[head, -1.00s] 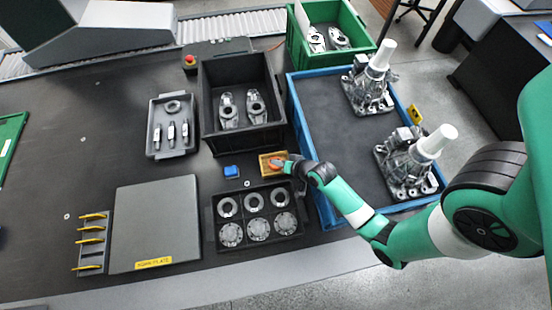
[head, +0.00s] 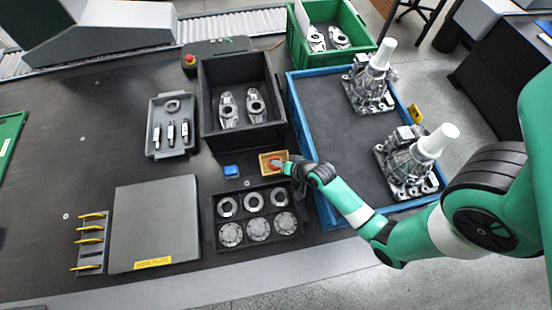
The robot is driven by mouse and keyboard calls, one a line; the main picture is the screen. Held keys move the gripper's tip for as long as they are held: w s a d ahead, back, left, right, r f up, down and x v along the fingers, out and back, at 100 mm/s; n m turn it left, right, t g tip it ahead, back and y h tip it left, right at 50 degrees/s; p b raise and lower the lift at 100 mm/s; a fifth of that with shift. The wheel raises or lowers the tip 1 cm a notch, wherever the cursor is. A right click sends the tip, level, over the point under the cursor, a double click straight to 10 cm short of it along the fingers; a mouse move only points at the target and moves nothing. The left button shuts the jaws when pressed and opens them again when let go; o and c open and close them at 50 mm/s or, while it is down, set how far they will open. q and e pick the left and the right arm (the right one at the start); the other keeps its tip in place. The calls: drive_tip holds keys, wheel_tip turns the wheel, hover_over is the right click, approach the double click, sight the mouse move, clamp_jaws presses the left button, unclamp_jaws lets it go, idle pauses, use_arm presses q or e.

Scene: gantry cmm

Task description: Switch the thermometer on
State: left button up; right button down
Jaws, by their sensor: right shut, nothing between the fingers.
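A small red-orange device (head: 276,163), which looks like the thermometer, lies in a shallow yellow-brown tray (head: 264,169) near the middle of the table. My right gripper (head: 285,168) comes in from the right, shut and empty. Its tips are at the right side of the device, low over the tray's edge. The gripper partly covers the device, and I cannot tell whether the tips touch it. The device's button and display are too small to make out. My left gripper is not in view.
A black bin (head: 207,135) stands behind the tray, a black parts tray (head: 211,240) in front. A blue block (head: 231,171) is to the left. A blue-rimmed crate (head: 324,207) with large castings lies under my right arm. A grey plate (head: 155,220) lies at the front left.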

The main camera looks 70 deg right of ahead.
drive_tip(key=shift+f, duration=0.2)
idle(0.5)
drive_tip(key=shift+r+p, duration=0.7)
wheel_tip(320, 180, up, 6)
drive_tip(key=p, duration=0.6)
